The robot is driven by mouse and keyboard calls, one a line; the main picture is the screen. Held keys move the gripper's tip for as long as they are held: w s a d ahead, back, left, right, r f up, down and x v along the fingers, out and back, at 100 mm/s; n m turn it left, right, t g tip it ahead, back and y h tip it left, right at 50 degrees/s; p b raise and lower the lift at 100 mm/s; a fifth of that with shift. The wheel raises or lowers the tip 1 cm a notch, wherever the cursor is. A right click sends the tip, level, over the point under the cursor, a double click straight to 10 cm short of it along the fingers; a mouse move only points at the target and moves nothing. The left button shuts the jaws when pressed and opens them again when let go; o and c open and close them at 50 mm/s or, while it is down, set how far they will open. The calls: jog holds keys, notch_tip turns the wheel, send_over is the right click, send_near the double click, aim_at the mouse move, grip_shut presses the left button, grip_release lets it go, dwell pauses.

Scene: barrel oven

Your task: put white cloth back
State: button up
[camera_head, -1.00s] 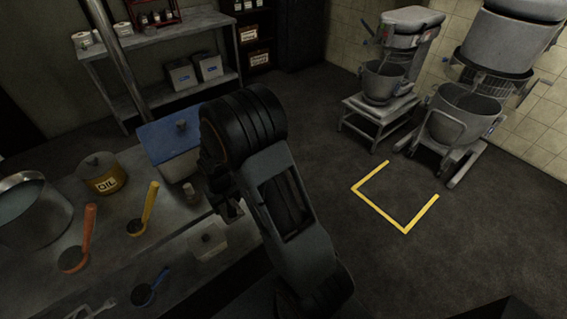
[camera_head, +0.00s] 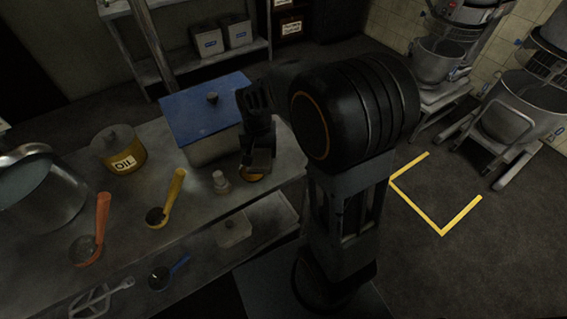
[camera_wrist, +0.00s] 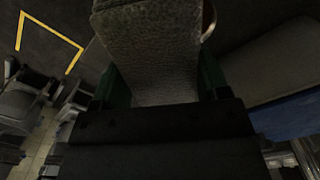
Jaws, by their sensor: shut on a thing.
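My gripper (camera_head: 257,160) is over the right part of the counter, next to the blue-lidded bin. In the wrist view the gripper (camera_wrist: 155,90) has its green-edged fingers on both sides of a pale grey, textured piece that looks like the white cloth (camera_wrist: 150,50). They are shut on it. In the head view the cloth cannot be made out behind my arm. A round orange-yellow thing (camera_head: 252,178) shows just under the gripper; I cannot tell whether they touch.
The blue-lidded bin (camera_head: 208,108), an oil pot (camera_head: 118,150), orange (camera_head: 88,245) and yellow (camera_head: 165,205) ladles and a large metal pot (camera_head: 38,205) stand on the counter (camera_head: 130,205). Mixers (camera_head: 515,120) stand at right. Yellow tape (camera_head: 440,233) marks open floor.

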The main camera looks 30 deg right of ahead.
jog(key=shift+s+r+m+b, duration=0.2)
jog(key=shift+s+m+b, duration=0.25)
jog(key=shift+s, duration=0.1)
jog(key=shift+s+r+m+b, duration=0.2)
jog(key=shift+s+m+b, duration=0.2)
jog(key=shift+s+m, duration=0.1)
jog(key=shift+d+r+m, duration=0.1)
jog(key=shift+d+m, duration=0.15)
jog(key=w+d+f, duration=0.3)
jog(key=w+d, duration=0.1)
jog(key=d, duration=0.2)
send_over(286, 154)
jog(key=f, duration=0.3)
jog(key=s+a+f, duration=0.1)
jog(key=shift+f, duration=0.3)
jog(key=shift+w+d+f, duration=0.4)
jog(key=shift+d+f, duration=0.1)
jog(key=shift+f, duration=0.2)
jog(key=shift+d+f, duration=0.1)
jog(key=shift+f, duration=0.25)
jog(key=shift+f+p, duration=0.35)
jog(key=shift+f, duration=0.95)
